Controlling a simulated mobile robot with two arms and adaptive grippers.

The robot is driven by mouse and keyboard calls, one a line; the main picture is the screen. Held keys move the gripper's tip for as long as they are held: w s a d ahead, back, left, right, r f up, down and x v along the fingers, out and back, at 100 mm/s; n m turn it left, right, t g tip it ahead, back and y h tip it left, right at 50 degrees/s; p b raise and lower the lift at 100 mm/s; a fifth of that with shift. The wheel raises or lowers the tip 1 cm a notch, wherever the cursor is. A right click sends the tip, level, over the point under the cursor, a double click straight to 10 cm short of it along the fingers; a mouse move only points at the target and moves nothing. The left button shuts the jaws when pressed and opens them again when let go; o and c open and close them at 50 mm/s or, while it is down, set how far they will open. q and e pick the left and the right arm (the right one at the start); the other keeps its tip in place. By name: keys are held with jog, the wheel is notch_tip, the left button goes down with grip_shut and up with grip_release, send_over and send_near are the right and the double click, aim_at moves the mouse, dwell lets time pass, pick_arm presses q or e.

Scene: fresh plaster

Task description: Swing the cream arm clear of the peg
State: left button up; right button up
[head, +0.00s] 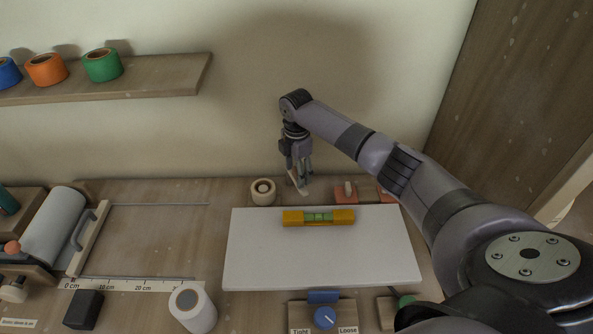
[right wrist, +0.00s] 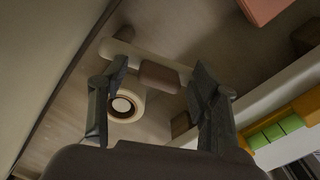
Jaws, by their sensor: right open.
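The cream arm (head: 297,183) is a slim bar near the back of the bench, partly hidden by my right gripper in the head view. In the right wrist view the cream arm (right wrist: 122,50) runs across between the fingers, with a brown pad (right wrist: 160,77) on it. A cream roll (head: 262,198) stands just left of it; its pale centre looks like a peg end (right wrist: 121,104). My right gripper (head: 300,174) points down at the arm. Its fingers (right wrist: 160,95) are spread, one on each side of the brown pad. Contact cannot be told. My left gripper is not in view.
A white board (head: 320,265) with an orange and green level (head: 318,217) lies in front. A reddish block (head: 345,197) stands to the right. A shelf (head: 165,78) with tape rolls is at upper left. The bench's left middle (head: 150,235) is clear.

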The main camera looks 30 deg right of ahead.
notch_tip(320, 180, up, 12)
dwell(0.5)
jog(key=shift+f, duration=0.1)
